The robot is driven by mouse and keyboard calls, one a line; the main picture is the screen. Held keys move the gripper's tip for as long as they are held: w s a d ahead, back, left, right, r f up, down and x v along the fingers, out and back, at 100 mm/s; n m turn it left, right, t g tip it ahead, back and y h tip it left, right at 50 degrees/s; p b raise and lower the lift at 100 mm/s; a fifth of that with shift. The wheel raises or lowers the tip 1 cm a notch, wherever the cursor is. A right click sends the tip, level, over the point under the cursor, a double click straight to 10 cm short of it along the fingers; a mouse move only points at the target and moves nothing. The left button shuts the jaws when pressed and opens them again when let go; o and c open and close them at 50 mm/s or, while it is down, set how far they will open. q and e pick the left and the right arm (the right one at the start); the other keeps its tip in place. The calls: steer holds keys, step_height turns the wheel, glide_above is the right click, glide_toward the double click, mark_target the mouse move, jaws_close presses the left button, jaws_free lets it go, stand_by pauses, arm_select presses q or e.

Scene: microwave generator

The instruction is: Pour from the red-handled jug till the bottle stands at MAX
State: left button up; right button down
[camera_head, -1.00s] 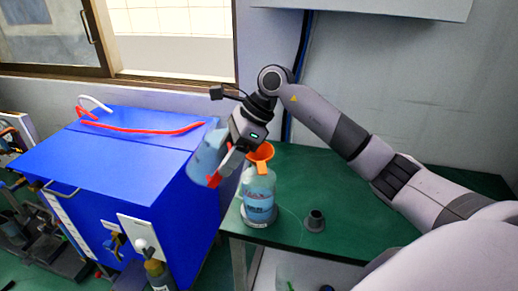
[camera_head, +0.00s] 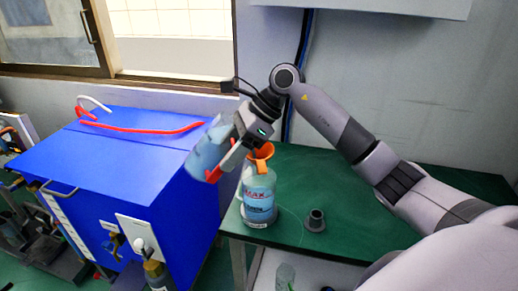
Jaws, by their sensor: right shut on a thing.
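My right gripper (camera_head: 236,148) is shut on the red handle of a translucent blue jug (camera_head: 205,150). The jug is tilted in the air, to the left of an orange funnel (camera_head: 262,153). The funnel sits in the neck of a clear bottle (camera_head: 259,186). The bottle stands upright at the left end of the green table, with blue liquid in it and a red MAX mark on its front. The exact liquid level against the mark is hard to tell. No stream from the jug is clear to see. My left gripper is not in view.
A dark grey cap-like piece (camera_head: 315,220) stands on the green table (camera_head: 370,214) right of the bottle. A blue cabinet (camera_head: 130,155) with a red hose on top (camera_head: 150,130) is at left. The table's middle is largely clear.

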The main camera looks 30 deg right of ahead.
steer(key=shift+d+f+y+b, duration=0.1)
steer(key=shift+y+b, duration=0.4)
steer(key=shift+b, duration=0.35)
stand_by(0.3)
steer(key=shift+s+d+r+t+y+b, duration=0.1)
steer(key=shift+r+t+y+b, duration=0.45)
steer(key=shift+y, duration=0.25)
steer(key=shift+d+r+t+y+b, duration=0.1)
steer(key=shift+r+t+y+b, duration=0.2)
steer(key=shift+y+b, duration=0.45)
stand_by(3.3)
steer(key=shift+f+y, duration=0.1)
steer(key=shift+y, duration=0.25)
stand_by(0.8)
